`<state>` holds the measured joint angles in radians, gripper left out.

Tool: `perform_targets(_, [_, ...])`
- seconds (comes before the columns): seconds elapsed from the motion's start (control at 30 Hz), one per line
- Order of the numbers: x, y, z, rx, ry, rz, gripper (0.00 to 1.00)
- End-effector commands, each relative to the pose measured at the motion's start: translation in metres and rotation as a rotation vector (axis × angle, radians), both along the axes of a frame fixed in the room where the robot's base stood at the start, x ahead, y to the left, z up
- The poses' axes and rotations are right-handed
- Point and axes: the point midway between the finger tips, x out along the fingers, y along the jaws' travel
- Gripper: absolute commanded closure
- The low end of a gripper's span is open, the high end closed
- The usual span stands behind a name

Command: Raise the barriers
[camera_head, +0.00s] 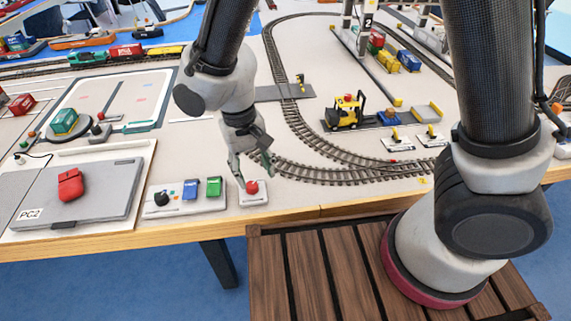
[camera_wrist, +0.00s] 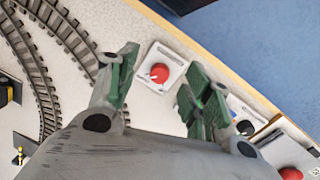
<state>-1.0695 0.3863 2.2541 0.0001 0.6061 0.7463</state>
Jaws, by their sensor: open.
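My gripper (camera_head: 252,173) is open and empty, pointing down near the table's front edge. A round red button (camera_head: 252,187) on a small white base sits just below its fingertips. In the wrist view the red button (camera_wrist: 160,73) shows between the two spread green-grey fingers, with its white base (camera_wrist: 173,60) around it. I cannot tell whether the fingers touch the button. A grey crossing plate (camera_head: 268,93) lies across the track, with a small yellow-and-black post (camera_head: 300,80) on it. Barrier arms are too small to make out clearly.
A panel with a black knob (camera_head: 161,198), blue (camera_head: 190,190) and green (camera_head: 214,187) blocks stands left of the button. Further left is a grey plate (camera_head: 110,200) with a red block (camera_head: 70,185).

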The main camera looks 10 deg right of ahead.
Motion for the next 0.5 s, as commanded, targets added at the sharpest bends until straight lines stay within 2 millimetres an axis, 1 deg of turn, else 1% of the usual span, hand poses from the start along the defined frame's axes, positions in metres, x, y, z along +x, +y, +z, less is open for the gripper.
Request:
perform_targets(0.03, [0.005,0.010,0.003,0.028,-0.021,-0.053,0.50])
perform_targets(0.13, [0.012,0.021,0.005,0.064,-0.047,-0.155,0.50])
perform_targets(0.23, [0.014,0.025,0.005,0.081,-0.059,-0.226,0.50])
perform_targets(0.37, [0.015,0.025,0.001,0.084,-0.063,-0.276,0.50])
perform_targets(0.5, [0.014,0.024,-0.016,0.080,-0.062,-0.281,0.50])
